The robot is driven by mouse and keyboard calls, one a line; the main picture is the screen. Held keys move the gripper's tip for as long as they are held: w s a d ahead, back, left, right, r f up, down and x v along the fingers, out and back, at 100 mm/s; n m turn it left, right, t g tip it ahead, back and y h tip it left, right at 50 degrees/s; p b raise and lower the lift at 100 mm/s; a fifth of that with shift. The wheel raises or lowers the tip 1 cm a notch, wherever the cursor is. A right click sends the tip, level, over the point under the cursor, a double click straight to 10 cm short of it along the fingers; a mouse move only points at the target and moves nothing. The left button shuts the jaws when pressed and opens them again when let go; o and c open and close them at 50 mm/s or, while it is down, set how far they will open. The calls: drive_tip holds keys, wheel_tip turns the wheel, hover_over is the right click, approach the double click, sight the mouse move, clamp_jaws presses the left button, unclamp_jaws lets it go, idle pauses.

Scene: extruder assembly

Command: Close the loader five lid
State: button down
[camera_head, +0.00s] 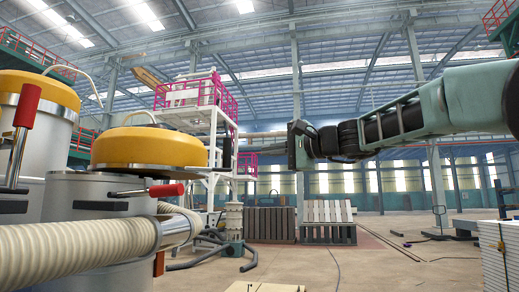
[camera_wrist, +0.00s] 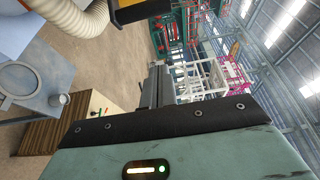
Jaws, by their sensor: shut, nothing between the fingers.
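A loader (camera_head: 105,215) with a grey cylindrical body stands at the left in the head view. Its yellow domed lid (camera_head: 150,148) is raised on the far side, with a gap between its rim and the body. A red-handled lever (camera_head: 165,190) sticks out at its front. A second loader with a yellow lid (camera_head: 40,92) stands at the far left, its red handle upright. No number marks which is loader five. My gripper (camera_head: 293,146) is in mid-air right of the lid, touching nothing. In the wrist view its fingers (camera_wrist: 155,86) are together and empty.
A ribbed cream hose (camera_head: 80,250) crosses the front of the loaders; a hose (camera_wrist: 88,22) also shows in the wrist view. Slatted crates (camera_head: 328,222) and a white-and-magenta platform (camera_head: 200,95) stand behind. Open floor lies right of the loaders.

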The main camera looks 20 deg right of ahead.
drive_tip(key=w+a+p, duration=0.4)
drive_tip(key=a+p, duration=0.1)
drive_tip(key=a, duration=0.2)
drive_tip(key=shift+a+p, duration=0.15)
drive_tip(key=shift+p, duration=0.2)
drive_tip(key=shift+f, duration=0.1)
